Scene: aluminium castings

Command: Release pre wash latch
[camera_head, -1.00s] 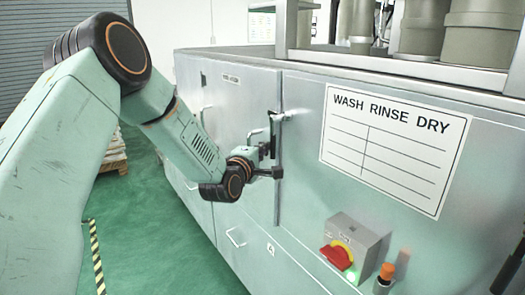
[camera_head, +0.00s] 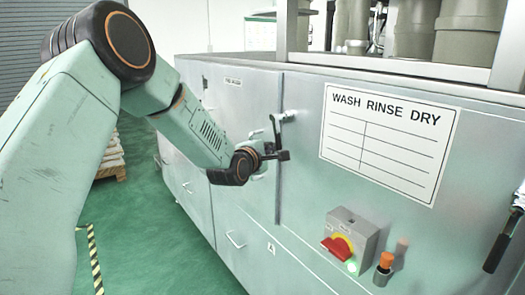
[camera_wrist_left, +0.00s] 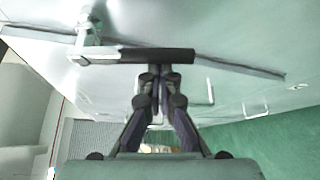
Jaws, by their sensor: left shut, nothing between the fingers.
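The pre wash latch (camera_head: 274,127) is a metal fitting with a dark bar handle on the front of the steel washer cabinet, at the edge of the pre-wash panel (camera_head: 229,105). In the left wrist view its black handle (camera_wrist_left: 155,55) lies across the picture just beyond my fingertips. My left gripper (camera_head: 279,156) is at the lower end of the handle, with its fingers shut and empty. The fingertips (camera_wrist_left: 160,70) seem to meet or nearly meet the handle; I cannot tell if they touch. My right gripper is not in view.
A red-and-yellow rotary switch (camera_head: 340,247) and an orange button (camera_head: 385,262) stick out of the cabinet at lower right. Another black handle (camera_head: 496,251) shows at the right edge. A pull handle (camera_head: 235,240) is below. Green floor (camera_head: 145,215) is open at left.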

